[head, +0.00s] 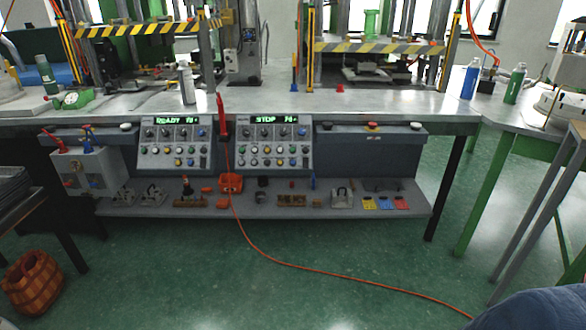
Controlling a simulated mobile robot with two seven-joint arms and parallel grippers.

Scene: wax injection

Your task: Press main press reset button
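Two grey control panels are fixed to the front of the press bench. The left panel (172,143) has a green display reading READY, and the right panel (267,143) has a green display reading STOP. Both carry rows of small knobs and coloured buttons. A blue button (304,132) shows at the right panel's upper right. The labels are too small to read, so I cannot tell which button is the main press reset. Neither of my grippers is in view.
A red cable (290,264) runs from the bench across the green floor. A lower shelf (390,213) holds several tools. A wooden basket (33,282) stands at the lower left. A green-legged table (530,130) is at right. The floor before the panels is mostly clear.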

